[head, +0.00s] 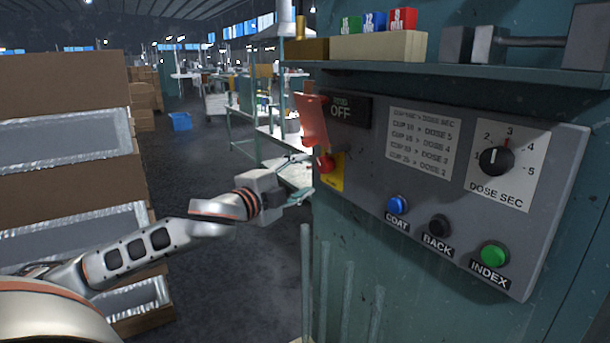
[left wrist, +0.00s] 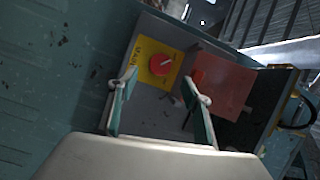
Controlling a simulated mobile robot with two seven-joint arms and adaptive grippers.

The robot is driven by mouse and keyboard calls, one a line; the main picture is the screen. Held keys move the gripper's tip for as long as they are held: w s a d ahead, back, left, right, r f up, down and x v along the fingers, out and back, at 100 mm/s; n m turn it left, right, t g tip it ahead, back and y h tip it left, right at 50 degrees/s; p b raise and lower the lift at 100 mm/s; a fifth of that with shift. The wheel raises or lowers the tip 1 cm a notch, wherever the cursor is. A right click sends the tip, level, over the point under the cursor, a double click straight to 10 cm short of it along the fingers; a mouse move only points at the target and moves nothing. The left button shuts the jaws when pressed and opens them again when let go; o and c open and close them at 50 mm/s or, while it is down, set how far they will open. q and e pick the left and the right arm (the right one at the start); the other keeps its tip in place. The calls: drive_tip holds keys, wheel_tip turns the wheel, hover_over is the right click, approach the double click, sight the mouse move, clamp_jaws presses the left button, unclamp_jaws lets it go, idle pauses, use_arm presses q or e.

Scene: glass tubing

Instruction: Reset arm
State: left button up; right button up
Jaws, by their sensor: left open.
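My left gripper (head: 308,176) is open and empty, at the left edge of the grey control panel (head: 365,190). Its two teal fingers point at the panel, and in the left wrist view the gripper (left wrist: 165,88) shows a gap between the fingers. A red rotary switch (head: 326,163) on a yellow plate (head: 336,183) sits just beyond the fingertips. In the left wrist view the red switch (left wrist: 162,64) lies ahead of the gap, apart from the fingers. A red flap (head: 312,120) stands raised above the switch, beside a label reading OFF. My right gripper is not in view.
The panel also carries a dose dial (head: 496,161), a blue button (head: 398,204), a black button (head: 439,225) and a green button (head: 494,254). A shelf (head: 450,70) juts out above. Stacked boxes (head: 65,85) stand at the left. Open floor lies between.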

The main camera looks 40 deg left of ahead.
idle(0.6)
use_arm(q)
drive_tip(key=s+d+f+n+g+y, duration=0.15)
drive_tip(key=s+f, duration=0.25)
drive_tip(key=f, duration=0.7)
drive_tip(key=s+d+f+n+g+y, duration=0.1)
drive_tip(key=s+d+f+n+g, duration=0.15)
drive_tip(key=f, duration=0.85)
drive_tip(key=s+d+f+n+g+y, duration=0.1)
drive_tip(key=s+f+n+g, duration=0.15)
drive_tip(key=s+f, duration=0.65)
drive_tip(key=s+d+f+n+g+y, duration=0.15)
drive_tip(key=s+f+g, duration=0.25)
drive_tip(key=s+f, duration=0.6)
drive_tip(key=d+f+n+t+h, duration=0.2)
drive_tip(key=d+f+h, duration=0.4)
drive_tip(key=d+f, duration=0.6)
drive_tip(key=shift+s+d+f+n+h, duration=0.3)
drive_tip(key=shift+s+d+f+n, duration=0.15)
drive_tip(key=shift+f+n, duration=0.25)
drive_tip(key=shift+s+d+f+n+t, duration=0.2)
drive_tip(key=shift+d+f+n+t, duration=0.15)
drive_tip(key=shift+t, duration=0.2)
drive_tip(key=shift+c, duration=0.3)
